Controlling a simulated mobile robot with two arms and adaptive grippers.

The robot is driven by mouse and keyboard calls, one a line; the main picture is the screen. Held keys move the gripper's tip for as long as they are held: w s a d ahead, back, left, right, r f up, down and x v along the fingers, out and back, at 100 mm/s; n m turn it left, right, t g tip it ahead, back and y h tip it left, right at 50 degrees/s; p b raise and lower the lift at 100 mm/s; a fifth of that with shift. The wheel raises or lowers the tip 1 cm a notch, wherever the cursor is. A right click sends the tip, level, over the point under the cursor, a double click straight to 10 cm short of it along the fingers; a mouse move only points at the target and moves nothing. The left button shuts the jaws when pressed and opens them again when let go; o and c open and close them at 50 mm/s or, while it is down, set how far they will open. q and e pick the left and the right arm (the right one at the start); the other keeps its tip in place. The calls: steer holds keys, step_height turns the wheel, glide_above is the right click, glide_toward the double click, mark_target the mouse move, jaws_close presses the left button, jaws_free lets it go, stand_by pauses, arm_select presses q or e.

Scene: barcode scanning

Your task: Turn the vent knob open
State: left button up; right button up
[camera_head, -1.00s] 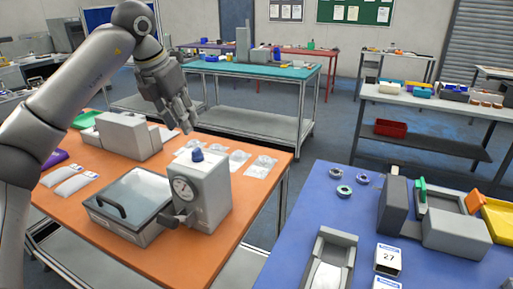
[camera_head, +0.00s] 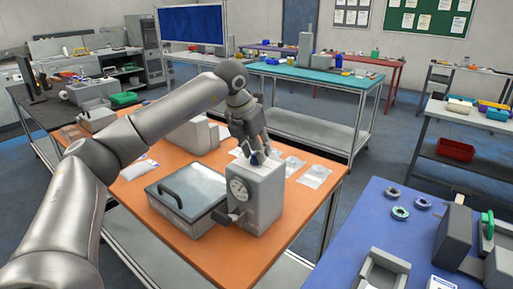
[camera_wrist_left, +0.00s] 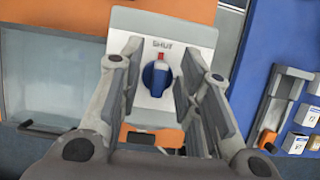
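The vent knob is blue with a red pointer (camera_wrist_left: 156,78). It sits on the pale top of a box-shaped unit with a gauge (camera_head: 256,196), and the pointer aims at the word "SHUT" in the left wrist view. My left gripper (camera_wrist_left: 152,80) is open, with its fingers on either side of the knob and gaps visible on both sides. In the head view the left gripper (camera_head: 255,156) is just above the unit and partly hides the knob (camera_head: 257,158). My right gripper is not in view.
A lidded chamber with a dark handle (camera_head: 186,198) stands left of the unit on the orange table (camera_head: 170,238). Clear bags (camera_head: 315,176) lie behind it to the right. A blue table (camera_head: 360,235) with small boxes is at the right.

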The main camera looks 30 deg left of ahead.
arm_select(q)
jaws_close()
steer(key=shift+s, duration=0.15)
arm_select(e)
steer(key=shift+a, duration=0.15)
